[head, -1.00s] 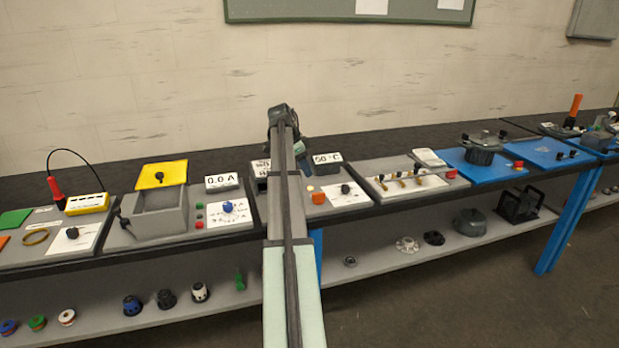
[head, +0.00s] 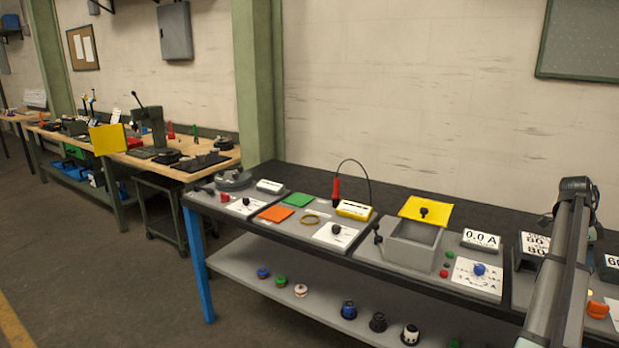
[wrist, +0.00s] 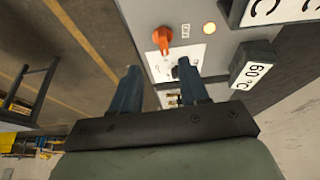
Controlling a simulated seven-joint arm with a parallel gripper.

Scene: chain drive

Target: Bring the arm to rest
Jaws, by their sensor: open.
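My arm reaches up from the bottom right of the head view over the dark bench (head: 468,290). Its gripper end is not clearly shown there. In the wrist view my gripper (wrist: 160,82) has its two dark blue fingers spread apart with nothing between them. Beyond the fingers is a white panel with an orange knob (wrist: 162,38) and a black knob. The orange knob also shows in the head view (head: 598,310), at the right edge. A display reading 60 °C (wrist: 254,66) stands to the right of the fingers.
A grey box (head: 412,243) with a raised yellow lid stands left of my arm, beside a 0.0 A display (head: 481,239). A red probe (head: 336,190) on a black cable stands farther left. A lower shelf holds several spools and knobs. Open floor lies at the left front.

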